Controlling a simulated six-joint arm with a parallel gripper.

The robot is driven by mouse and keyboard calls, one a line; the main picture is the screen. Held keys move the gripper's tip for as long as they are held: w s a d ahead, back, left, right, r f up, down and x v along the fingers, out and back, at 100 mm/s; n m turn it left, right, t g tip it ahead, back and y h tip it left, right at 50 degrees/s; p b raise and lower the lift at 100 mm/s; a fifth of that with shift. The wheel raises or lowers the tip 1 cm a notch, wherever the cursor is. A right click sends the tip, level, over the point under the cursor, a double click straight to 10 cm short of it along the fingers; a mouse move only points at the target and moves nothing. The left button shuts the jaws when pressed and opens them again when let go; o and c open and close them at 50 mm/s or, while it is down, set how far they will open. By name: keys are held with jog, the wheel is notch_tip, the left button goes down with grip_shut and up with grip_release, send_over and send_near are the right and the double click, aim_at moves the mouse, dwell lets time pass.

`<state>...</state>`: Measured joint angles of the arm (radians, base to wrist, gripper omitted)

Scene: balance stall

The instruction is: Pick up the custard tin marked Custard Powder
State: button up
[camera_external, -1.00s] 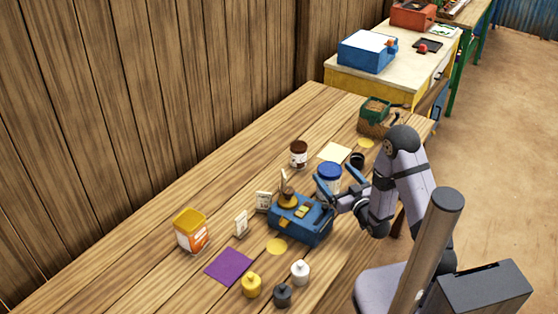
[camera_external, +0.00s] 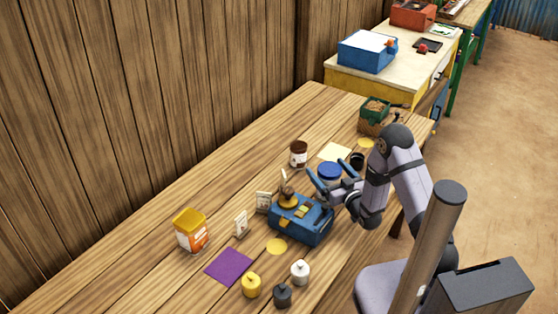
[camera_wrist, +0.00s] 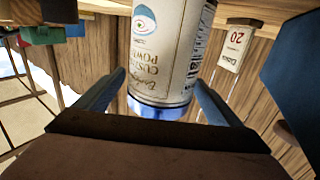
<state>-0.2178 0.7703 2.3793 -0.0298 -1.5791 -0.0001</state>
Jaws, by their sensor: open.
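The custard tin (camera_external: 329,174) is a white tin with a blue lid. It stands upright on the table behind the blue scale. In the wrist view the tin (camera_wrist: 172,50) appears upside down, with the words Custard Powder facing me and its blue lid low in the picture. My gripper (camera_external: 330,170) is open at the tin, with one blue finger towards each side of it. In the wrist view my gripper (camera_wrist: 161,80) has its fingers left and right of the tin's lid end, with visible gaps. The tin's lower part is hidden in the outside view.
The blue scale (camera_external: 301,226) stands close in front of the tin. A brown jar (camera_external: 298,154) is behind it and a dark cup (camera_external: 357,160) to its right. A price card (camera_wrist: 237,45) stands nearby.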

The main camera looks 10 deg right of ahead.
jog(key=shift+x, duration=1.3)
jog(key=shift+r, duration=0.1)
jog(key=c, duration=1.4)
jog(key=shift+r, duration=0.15)
jog(key=shift+r, duration=4.85)
